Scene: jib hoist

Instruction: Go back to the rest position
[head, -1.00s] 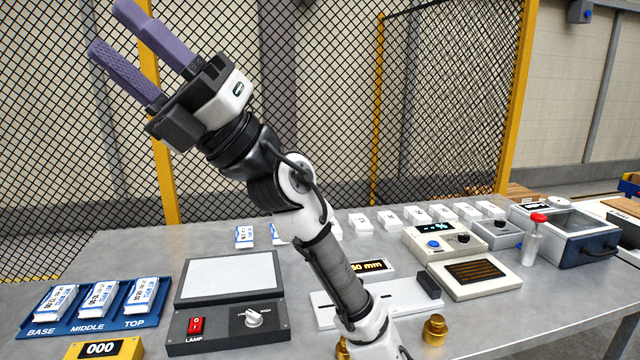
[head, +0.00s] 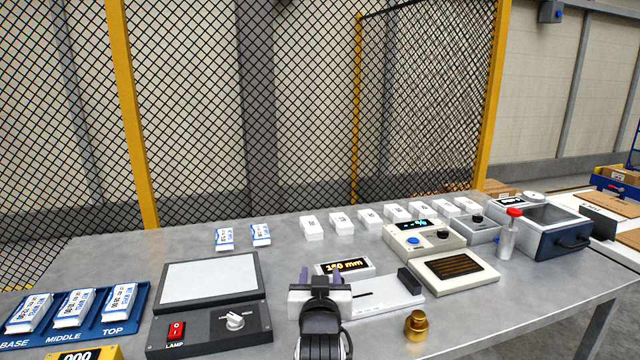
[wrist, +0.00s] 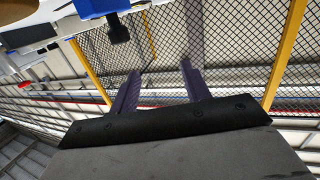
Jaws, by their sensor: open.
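My gripper (head: 320,275) is low in the middle of the head view, in front of the measuring slide with the "150 mm" display (head: 344,267). Its two purple fingers are apart, with nothing between them. They point away from me, toward the mesh fence. In the wrist view my gripper (wrist: 158,85) also shows open and empty, with fence mesh behind the fingers. My wrist hides part of the slide and the bench front.
A blue tray (head: 136,318) marked BASE, MIDDLE and TOP holds white packs at left. A lamp box (head: 208,328) stands beside it. A brass weight (head: 416,326) is right of my gripper. White packs and instruments line the back and right. The mesh fence (head: 300,100) stands behind the bench.

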